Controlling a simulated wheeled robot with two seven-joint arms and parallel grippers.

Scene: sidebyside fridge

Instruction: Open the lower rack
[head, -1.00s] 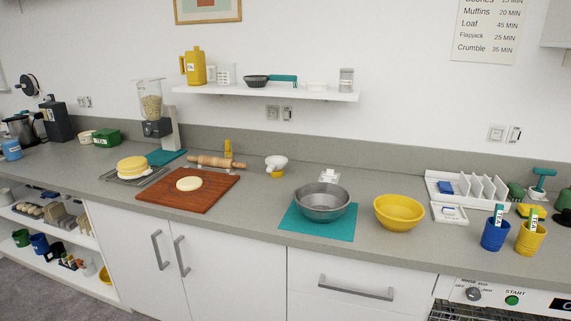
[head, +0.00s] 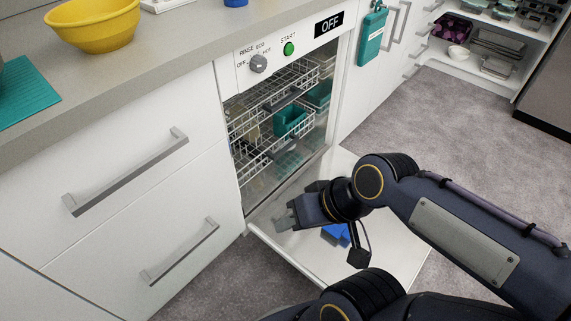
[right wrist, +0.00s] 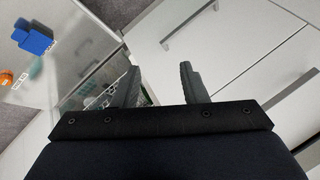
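The dishwasher door (head: 310,252) is folded down and open. Inside are an upper wire rack (head: 287,82) and a lower wire rack (head: 250,158), both apparently within the cavity. A teal container (head: 290,120) shows between the rack levels; which rack bears it is hard to tell. My right gripper (head: 284,222) is above the open door, in front of and below the lower rack, apart from it. In the right wrist view, the right gripper (right wrist: 158,84) has its two fingers spread with nothing between them. My left gripper is not in view.
A blue item (head: 336,235) lies on the open door, partly behind my arm; it also shows in the right wrist view (right wrist: 34,38). Drawers with bar handles (head: 180,250) stand to the left. A teal item (head: 371,37) hangs to the right. Floor (head: 440,135) is clear there.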

